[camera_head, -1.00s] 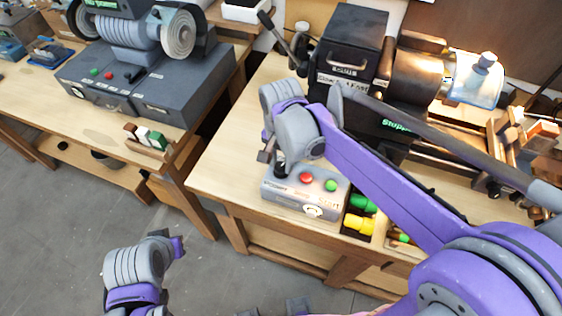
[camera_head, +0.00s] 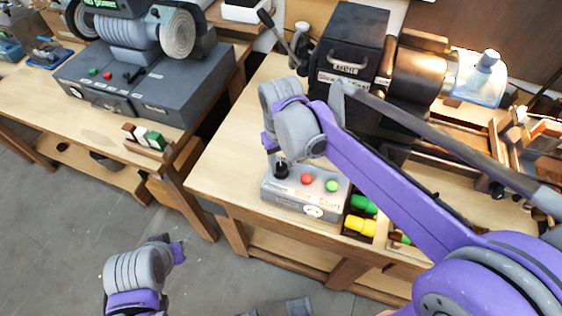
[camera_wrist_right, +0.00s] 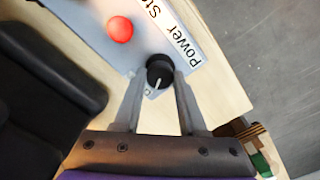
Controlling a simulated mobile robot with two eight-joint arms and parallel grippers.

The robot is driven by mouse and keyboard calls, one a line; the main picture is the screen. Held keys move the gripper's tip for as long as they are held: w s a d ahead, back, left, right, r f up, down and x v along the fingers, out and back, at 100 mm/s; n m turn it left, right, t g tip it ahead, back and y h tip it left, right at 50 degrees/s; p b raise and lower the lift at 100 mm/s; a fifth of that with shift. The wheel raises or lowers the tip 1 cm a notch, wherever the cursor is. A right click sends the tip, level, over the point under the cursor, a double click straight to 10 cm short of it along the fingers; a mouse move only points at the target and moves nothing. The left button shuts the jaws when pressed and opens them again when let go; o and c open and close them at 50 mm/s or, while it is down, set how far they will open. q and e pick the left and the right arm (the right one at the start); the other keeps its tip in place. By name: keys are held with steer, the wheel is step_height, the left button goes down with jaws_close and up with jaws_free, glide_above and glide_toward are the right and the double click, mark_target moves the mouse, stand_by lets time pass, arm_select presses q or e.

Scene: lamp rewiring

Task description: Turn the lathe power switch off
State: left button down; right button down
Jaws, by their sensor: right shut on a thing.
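The grey lathe control box (camera_head: 290,193) sits at the front left corner of the lathe bench. Its power switch is a black round knob (camera_head: 281,171), left of a red button (camera_head: 306,179) and a green button (camera_head: 331,186). My right gripper (camera_head: 279,158) reaches down over the knob. In the right wrist view its two fingers (camera_wrist_right: 157,82) stand on either side of the knob (camera_wrist_right: 160,70), shut on it. A white pointer line shows on the knob, near the "Power" label (camera_wrist_right: 182,48). My left gripper (camera_head: 178,252) is low at left; its fingers are hidden.
The lathe (camera_head: 345,70) stands behind the box, with levers at its left. Green and yellow items (camera_head: 360,225) lie in a tray right of the box. A bench grinder (camera_head: 130,40) stands on the left bench. Bare bench top (camera_head: 230,155) lies left of the box.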

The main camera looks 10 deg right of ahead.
mark_target(281, 166)
steer(key=shift+n, duration=1.5)
steer(key=shift+c, duration=2.3)
jaws_free()
step_height(281, 166, up, 11)
steer(key=shift+f, duration=0.15)
